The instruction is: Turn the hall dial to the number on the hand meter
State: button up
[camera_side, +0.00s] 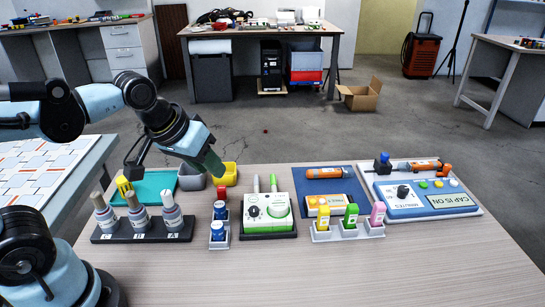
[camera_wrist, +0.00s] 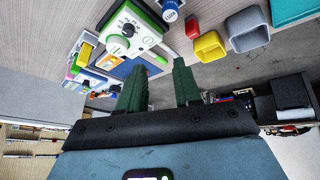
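My gripper (camera_side: 208,160) hangs over the back left of the table, above the grey and yellow bins. In the wrist view its two dark green fingers (camera_wrist: 158,80) stand apart with nothing between them. A white and green box (camera_side: 250,226) with a small dial (camera_side: 253,211) and a larger green round part stands mid-table, right of my gripper and apart from it. The box also shows in the wrist view (camera_wrist: 148,37). An orange hand-held unit with a pale face (camera_side: 325,202), possibly the hand meter, lies on a blue mat (camera_side: 347,181). I cannot read its number. No label shows which dial is the hall dial.
A blue and white panel (camera_side: 407,211) at right has a black knob marked MINUTES and a sign reading CAP IS ON. Coloured bottles in grey racks (camera_side: 321,234) stand in front. A black rack (camera_side: 143,233) of bottles is at left. The front table is clear.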

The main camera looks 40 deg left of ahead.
aim_at(254, 208)
jog(key=w+d+r+n+g, duration=0.2)
jog(key=w+d+n+g, duration=0.4)
jog(key=n, duration=0.5)
notch_tip(254, 208, down, 12)
jog(key=shift+s+f, duration=0.1)
jog(key=shift+f, duration=0.05)
dwell(0.3)
grip_shut()
